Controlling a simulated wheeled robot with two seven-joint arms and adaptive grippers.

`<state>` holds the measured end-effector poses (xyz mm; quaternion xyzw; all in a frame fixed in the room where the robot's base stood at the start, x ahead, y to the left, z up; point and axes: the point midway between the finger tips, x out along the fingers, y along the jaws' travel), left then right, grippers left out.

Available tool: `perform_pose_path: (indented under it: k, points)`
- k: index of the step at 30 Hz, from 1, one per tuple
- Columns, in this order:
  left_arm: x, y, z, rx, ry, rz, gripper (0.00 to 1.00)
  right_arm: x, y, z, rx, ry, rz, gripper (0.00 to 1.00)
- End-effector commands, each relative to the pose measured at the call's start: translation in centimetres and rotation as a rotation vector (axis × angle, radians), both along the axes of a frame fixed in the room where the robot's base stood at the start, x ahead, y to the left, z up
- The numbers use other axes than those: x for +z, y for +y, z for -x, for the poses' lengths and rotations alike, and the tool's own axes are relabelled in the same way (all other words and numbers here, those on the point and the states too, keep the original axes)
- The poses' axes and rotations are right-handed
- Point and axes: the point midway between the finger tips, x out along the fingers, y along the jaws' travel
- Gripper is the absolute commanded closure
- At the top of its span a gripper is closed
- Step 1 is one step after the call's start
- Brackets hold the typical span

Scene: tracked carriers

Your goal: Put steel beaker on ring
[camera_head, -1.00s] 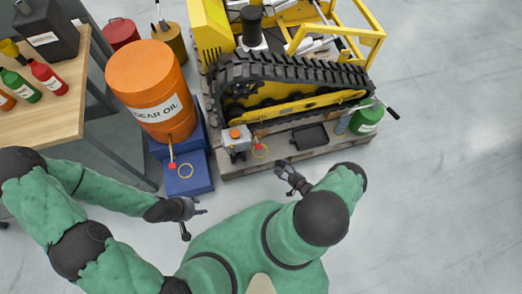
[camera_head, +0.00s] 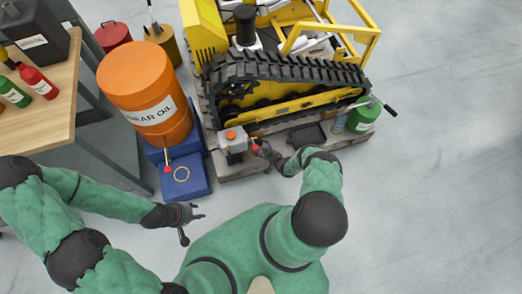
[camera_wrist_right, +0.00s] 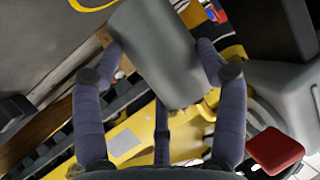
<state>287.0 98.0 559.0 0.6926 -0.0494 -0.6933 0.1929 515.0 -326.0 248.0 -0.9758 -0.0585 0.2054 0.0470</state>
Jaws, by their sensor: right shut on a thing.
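The steel beaker (camera_wrist_right: 160,55) is a plain grey cylinder in the right wrist view, held between the fingers of my right gripper (camera_wrist_right: 160,75). In the head view my right gripper (camera_head: 268,151) is beside the grey pump box at the front edge of the pallet, and I cannot make out the beaker there. Part of a yellow ring (camera_wrist_right: 92,5) also shows beyond the beaker in the wrist view. My left gripper (camera_head: 194,222) is open and empty over the floor.
The grey box with an orange cap (camera_head: 233,142) stands close left of my right gripper. The tracked carrier (camera_head: 280,95) is just behind it. The orange drum (camera_head: 145,90) and wooden table (camera_head: 50,115) are on the left. The floor at right is clear.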

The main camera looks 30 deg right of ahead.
Motion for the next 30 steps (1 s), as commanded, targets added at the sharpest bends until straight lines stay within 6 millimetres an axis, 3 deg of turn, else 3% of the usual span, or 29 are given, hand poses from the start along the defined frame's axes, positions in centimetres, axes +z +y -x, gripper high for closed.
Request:
perform_pose_path:
  k: [2, 9, 21, 22, 23, 24, 30]
  points:
    - [-0.5, 0.0, 0.0, 0.0, 0.0, 0.0, 0.6, -0.3, 0.2, -0.8, 0.002, -0.002, 0.0, 0.69]
    - [-2.6, 0.0, 0.0, 0.0, 0.0, 0.0, 0.6, -3.6, 0.0, -0.7, -0.001, -0.002, 0.001, 0.69]
    - [-2.4, 0.0, 0.0, 0.0, 0.0, 0.0, 0.6, -3.8, 0.1, -0.7, 0.001, -0.002, 0.002, 0.69]
    - [-2.4, 0.0, 0.0, 0.0, 0.0, 0.0, 0.6, -3.7, 0.0, -0.7, 0.0, -0.002, 0.002, 0.19]
    - [-2.4, 0.0, 0.0, 0.0, 0.0, 0.0, 0.6, -3.7, 0.0, -0.7, 0.001, -0.001, 0.002, 0.11]
    - [-2.4, 0.0, 0.0, 0.0, 0.0, 0.0, 0.6, -3.7, 0.0, -0.7, 0.0, -0.001, 0.001, 0.04]
    - [-2.4, 0.0, 0.0, 0.0, 0.0, 0.0, 0.6, -3.7, 0.1, -0.7, 0.0, -0.001, 0.001, 0.04]
